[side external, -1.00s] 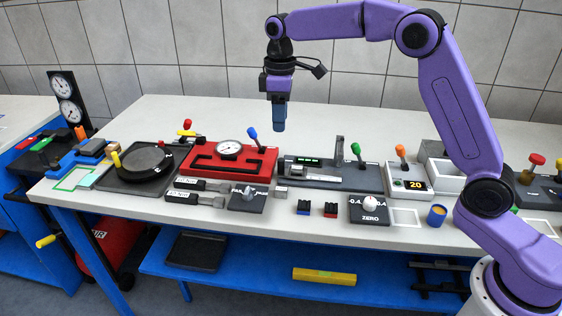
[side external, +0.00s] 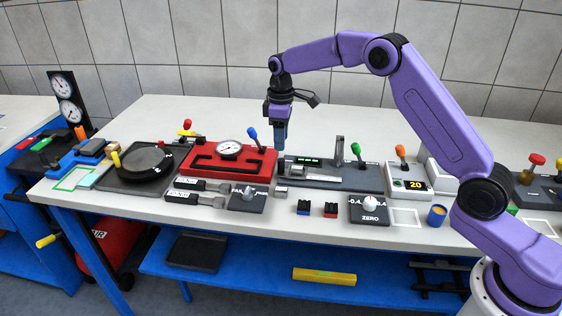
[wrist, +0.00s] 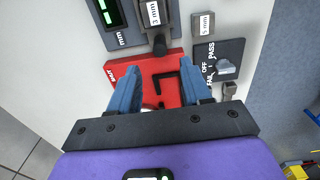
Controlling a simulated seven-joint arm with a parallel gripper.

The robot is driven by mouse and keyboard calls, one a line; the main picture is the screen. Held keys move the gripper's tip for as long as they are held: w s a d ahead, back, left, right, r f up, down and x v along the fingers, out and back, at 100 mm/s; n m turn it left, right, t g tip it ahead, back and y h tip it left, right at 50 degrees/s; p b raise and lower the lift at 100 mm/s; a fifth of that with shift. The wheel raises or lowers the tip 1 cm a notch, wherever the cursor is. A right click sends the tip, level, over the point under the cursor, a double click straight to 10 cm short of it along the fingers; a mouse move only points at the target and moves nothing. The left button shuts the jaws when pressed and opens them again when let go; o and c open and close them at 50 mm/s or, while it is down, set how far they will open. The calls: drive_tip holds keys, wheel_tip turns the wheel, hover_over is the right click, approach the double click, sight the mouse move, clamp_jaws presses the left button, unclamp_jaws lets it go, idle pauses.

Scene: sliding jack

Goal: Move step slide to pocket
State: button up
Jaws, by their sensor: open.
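My gripper (side external: 281,148) is open and empty, pointing down above the gap between the red fixture (side external: 232,160) and the grey gauge base (side external: 345,180). In the wrist view its two blue fingers (wrist: 158,75) are spread over the edge of the red fixture (wrist: 170,90). A grey block labelled "3 mm" (wrist: 152,14) with a dark knob (wrist: 160,45) lies just beyond the fingertips, apart from them. I cannot tell for sure whether this is the step slide. The red fixture has dark angled slots (wrist: 188,80); which recess is the pocket is unclear.
A blue-knobbed lever (side external: 252,134) and a dial (side external: 229,149) stand on the red fixture. A small "5 mm" block (wrist: 203,24) and a PASS/FAIL switch plate (wrist: 226,55) are nearby. An upright grey post (side external: 339,150) rises from the gauge base.

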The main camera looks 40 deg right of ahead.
sight(281, 159)
wheel_tip(281, 159, down, 9)
drive_tip(key=shift+r, duration=0.2)
idle(0.3)
clamp_jaws()
